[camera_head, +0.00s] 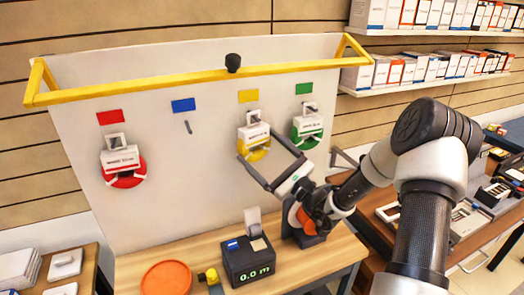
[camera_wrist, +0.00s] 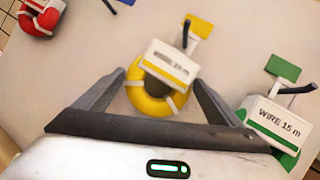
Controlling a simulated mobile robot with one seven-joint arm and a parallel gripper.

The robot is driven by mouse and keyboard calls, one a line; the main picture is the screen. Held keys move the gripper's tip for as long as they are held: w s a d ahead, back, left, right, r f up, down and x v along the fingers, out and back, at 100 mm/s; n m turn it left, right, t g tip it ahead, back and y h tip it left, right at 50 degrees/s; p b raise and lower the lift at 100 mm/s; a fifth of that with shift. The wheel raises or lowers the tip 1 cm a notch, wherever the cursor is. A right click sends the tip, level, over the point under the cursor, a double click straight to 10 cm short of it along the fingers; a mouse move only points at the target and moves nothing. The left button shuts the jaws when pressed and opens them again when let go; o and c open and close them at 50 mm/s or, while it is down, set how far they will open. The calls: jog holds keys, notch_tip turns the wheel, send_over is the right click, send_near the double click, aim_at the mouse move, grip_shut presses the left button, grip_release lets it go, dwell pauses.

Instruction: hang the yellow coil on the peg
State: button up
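The yellow coil (camera_head: 256,154) is at the board under the yellow marker (camera_head: 248,96). It carries a white card with a yellow stripe, and in the wrist view the coil (camera_wrist: 150,104) sits below a dark peg (camera_wrist: 187,32). The card hides where coil and peg meet, so I cannot tell whether the coil is fully on the peg. My gripper (camera_head: 259,148) is open at the coil. In the wrist view its fingers (camera_wrist: 160,82) are on either side of the coil's ring; contact is not clear.
A red coil (camera_head: 123,180) and a green coil (camera_head: 307,142) are on the board at either side. A bare peg (camera_head: 187,127) is under the blue marker (camera_head: 184,105). A yellow bar (camera_head: 150,80) runs across the top front. A black meter box (camera_head: 248,262) and an orange disc (camera_head: 166,278) are on the table.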

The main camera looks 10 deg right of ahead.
jog(key=shift+o, duration=1)
jog(key=shift+d+f, duration=0.1)
